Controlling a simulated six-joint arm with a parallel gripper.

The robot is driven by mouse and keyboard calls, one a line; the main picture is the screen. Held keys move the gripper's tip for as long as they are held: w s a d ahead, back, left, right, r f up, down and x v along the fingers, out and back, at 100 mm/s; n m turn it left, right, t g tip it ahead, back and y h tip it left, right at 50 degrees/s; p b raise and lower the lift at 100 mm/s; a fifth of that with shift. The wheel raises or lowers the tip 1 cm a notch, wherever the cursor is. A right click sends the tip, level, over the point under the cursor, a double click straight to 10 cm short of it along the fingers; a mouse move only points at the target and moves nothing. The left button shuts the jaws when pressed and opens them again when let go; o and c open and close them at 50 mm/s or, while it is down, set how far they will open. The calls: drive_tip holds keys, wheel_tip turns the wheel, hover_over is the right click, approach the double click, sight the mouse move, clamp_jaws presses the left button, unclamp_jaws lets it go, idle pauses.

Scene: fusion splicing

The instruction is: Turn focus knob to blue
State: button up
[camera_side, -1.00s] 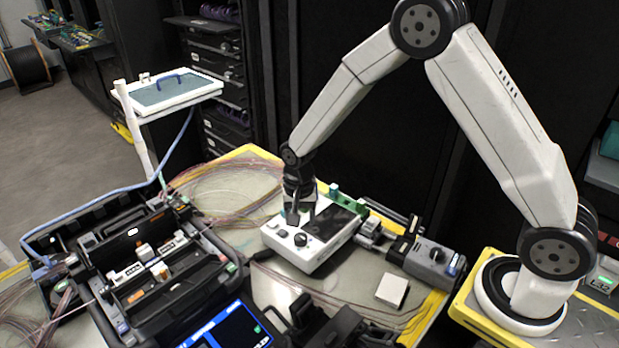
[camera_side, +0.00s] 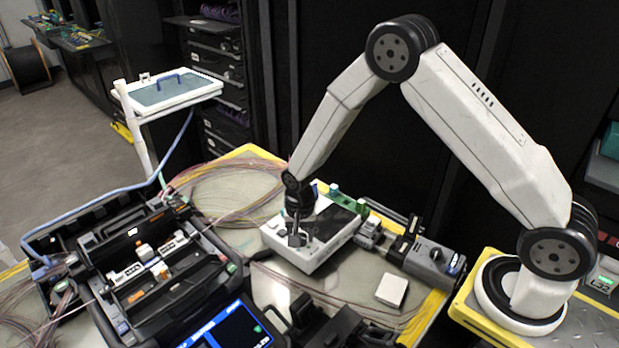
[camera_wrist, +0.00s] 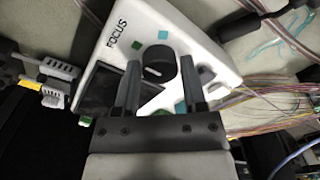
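The white instrument (camera_wrist: 118,28) marked FOCUS lies under my gripper in the wrist view; it also shows in the side view (camera_side: 290,262). Its round black focus knob (camera_wrist: 159,62) carries a light pointer mark. My gripper (camera_wrist: 160,66) is open, one finger on each side of the knob, with small apparent gaps. In the side view my gripper (camera_side: 300,240) is down at the instrument's front and hides the knob.
A black splicer case (camera_side: 150,280) stands to the left and a blue-lit screen (camera_side: 228,328) in front. A grey device (camera_side: 435,262) and a white block (camera_side: 391,290) lie to the right. Loose fibres (camera_side: 235,188) spread behind the instrument.

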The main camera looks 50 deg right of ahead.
clamp_jaws()
drive_tip(key=shift+n, duration=0.5)
drive_tip(key=n, duration=1)
drive_tip(key=shift+n+y, duration=0.4)
drive_tip(key=shift+o, duration=1.3)
unclamp_jaws()
